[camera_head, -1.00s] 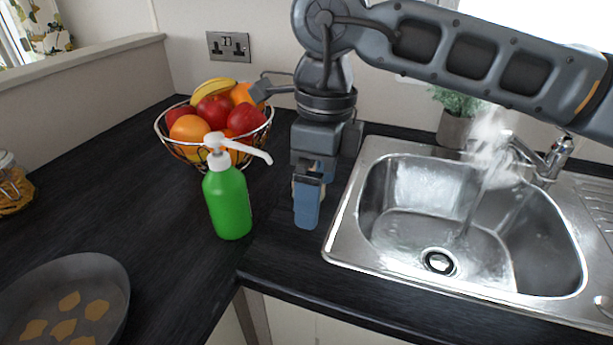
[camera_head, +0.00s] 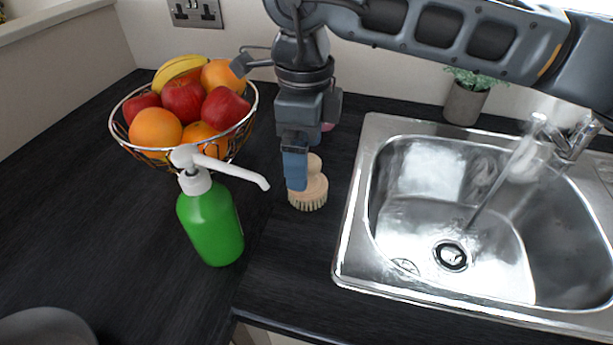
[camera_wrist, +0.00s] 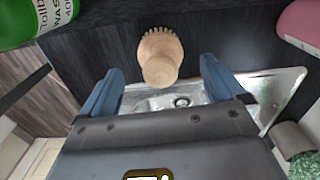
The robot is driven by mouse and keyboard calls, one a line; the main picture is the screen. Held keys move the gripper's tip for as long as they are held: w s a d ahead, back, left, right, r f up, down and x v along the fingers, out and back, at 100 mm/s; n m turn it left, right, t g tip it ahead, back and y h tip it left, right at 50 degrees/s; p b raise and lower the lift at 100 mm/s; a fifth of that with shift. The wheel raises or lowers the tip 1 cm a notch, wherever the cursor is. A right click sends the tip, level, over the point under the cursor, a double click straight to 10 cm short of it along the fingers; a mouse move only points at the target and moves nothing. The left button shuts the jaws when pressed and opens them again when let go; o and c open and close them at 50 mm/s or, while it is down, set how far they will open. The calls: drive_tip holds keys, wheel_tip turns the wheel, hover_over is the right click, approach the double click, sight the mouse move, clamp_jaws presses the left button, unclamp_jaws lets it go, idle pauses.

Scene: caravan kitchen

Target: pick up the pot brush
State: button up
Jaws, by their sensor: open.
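The pot brush (camera_head: 309,192) has a round pale wooden body with a knob and short bristles. It stands on the dark worktop between the green soap bottle and the sink. In the wrist view the pot brush (camera_wrist: 160,55) lies beyond and between the two blue fingertips, with gaps on both sides. My gripper (camera_head: 295,170) points down above the brush, and its blue finger hides part of the knob in the head view. My gripper (camera_wrist: 160,85) is open and holds nothing.
A green soap bottle (camera_head: 211,222) with a white pump stands left of the brush. A wire fruit bowl (camera_head: 128,142) is behind it. The steel sink (camera_head: 351,235) with running tap is to the right. A pink object (camera_wrist: 301,24) is nearby.

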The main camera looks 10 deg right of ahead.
drive_tip(key=shift+s+d+f+p, duration=0.1)
drive_tip(key=shift+f+p, duration=0.1)
drive_tip(key=shift+f, duration=0.9)
drive_tip(key=shift+d+f+p, duration=0.1)
drive_tip(key=shift+f+p, duration=0.05)
drive_tip(key=shift+f, duration=0.95)
drive_tip(key=c, duration=1.1)
drive_tip(key=shift+r, duration=0.1)
drive_tip(key=shift+c, duration=0.3)
